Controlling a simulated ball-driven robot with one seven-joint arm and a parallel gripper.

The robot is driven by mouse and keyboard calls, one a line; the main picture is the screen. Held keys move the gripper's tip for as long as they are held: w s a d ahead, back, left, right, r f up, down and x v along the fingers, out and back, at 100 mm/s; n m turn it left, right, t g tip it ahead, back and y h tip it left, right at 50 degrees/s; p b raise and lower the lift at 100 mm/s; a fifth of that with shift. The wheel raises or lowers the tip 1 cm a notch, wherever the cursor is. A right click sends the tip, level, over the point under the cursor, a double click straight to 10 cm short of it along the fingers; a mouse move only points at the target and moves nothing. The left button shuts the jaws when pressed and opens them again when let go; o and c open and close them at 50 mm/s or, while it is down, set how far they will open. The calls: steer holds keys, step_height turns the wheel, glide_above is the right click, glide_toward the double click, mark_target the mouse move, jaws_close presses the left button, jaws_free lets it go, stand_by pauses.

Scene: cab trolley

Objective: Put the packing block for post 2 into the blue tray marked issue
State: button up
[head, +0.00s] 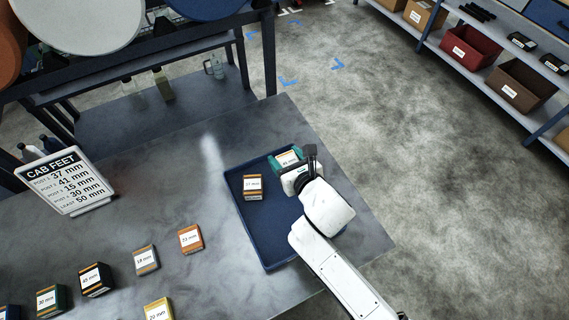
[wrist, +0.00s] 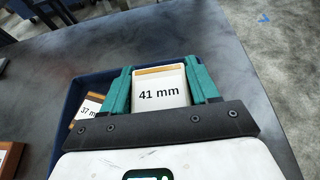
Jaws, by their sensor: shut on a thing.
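My gripper (head: 289,160) is shut on a block labelled 41 mm, with its teal fingers on either side of it. The 41 mm block (wrist: 160,90) has a white label and an orange-brown edge in the wrist view. It is over the far right part of the blue tray (head: 262,240); I cannot tell whether it touches the tray floor. A block labelled 37 mm (head: 252,187) sits in the tray to its left, and it also shows in the wrist view (wrist: 88,108). The CAB FEET sign (head: 66,181) appears to list 41 mm for post 2.
Several labelled blocks stand on the grey table to the left, including an orange one (head: 190,238), a grey one (head: 146,260) and a yellow one (head: 158,309). A shelf with red and brown bins (head: 470,46) is at the far right. The tray's near part is clear.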

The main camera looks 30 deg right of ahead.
mark_target(285, 165)
steer(key=shift+w+f, duration=0.45)
steer(key=shift+f, duration=0.05)
steer(key=shift+f+b, duration=0.35)
steer(key=shift+f, duration=1.2)
steer(key=shift+f, duration=0.1)
steer(key=o, duration=0.8)
steer(key=shift+o, duration=0.2)
steer(key=shift+r, duration=0.2)
steer(key=shift+s, duration=0.4)
steer(key=v, duration=1.1)
steer(key=shift+s, duration=0.1)
